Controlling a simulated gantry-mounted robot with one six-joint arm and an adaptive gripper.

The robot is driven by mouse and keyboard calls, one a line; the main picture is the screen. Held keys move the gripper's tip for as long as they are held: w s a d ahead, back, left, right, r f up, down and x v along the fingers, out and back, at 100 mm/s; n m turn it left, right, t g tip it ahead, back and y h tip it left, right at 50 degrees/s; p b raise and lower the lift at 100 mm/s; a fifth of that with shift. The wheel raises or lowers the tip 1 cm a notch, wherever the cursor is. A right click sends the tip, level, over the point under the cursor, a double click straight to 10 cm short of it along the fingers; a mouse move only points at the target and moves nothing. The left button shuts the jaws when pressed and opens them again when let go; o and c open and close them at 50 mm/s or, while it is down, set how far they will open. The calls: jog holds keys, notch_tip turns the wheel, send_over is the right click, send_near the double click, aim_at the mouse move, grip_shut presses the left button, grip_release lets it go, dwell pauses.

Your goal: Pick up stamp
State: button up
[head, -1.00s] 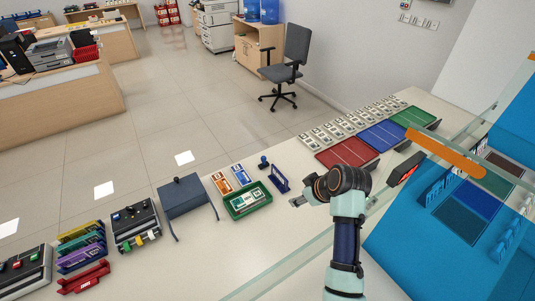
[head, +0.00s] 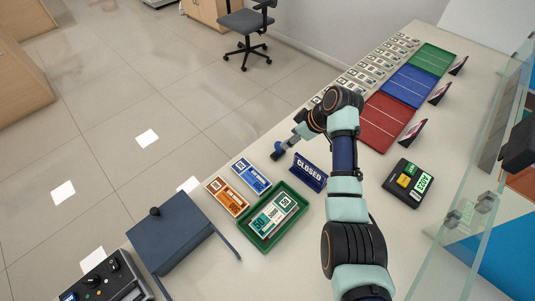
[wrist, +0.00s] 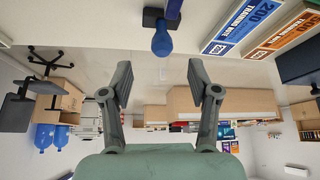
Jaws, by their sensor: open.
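The stamp (head: 277,153) stands on the counter's far edge in the head view, with a blue knob and a dark base. The stamp also shows at the top middle of the wrist view (wrist: 162,41), which is upside down. My gripper (head: 289,144) is just right of and above the stamp in the head view, partly hiding it. In the wrist view the two fingers of my gripper (wrist: 160,82) are apart with nothing between them. The stamp lies beyond the fingertips, roughly centred between them, and no contact shows.
A blue CLOSED sign (head: 310,172) stands close to the stamp. A green tray (head: 299,199) with notes, an orange note bundle (head: 227,196) and a blue note bundle (head: 251,176) lie nearby.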

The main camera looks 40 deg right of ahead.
aim_at(279, 147)
jog(key=x, duration=0.1)
jog(key=b+x, duration=0.1)
jog(key=x, duration=0.1)
jog(key=shift+s+f, duration=0.1)
jog(key=shift+f, duration=0.3)
jog(key=b+x, duration=0.2)
jog(key=x, duration=0.1)
jog(key=b+x, duration=0.1)
jog(key=x, duration=0.1)
jog(key=shift+w+a+f, duration=0.1)
jog(key=shift+w+a, duration=0.1)
jog(key=shift+a, duration=0.1)
grip_shut()
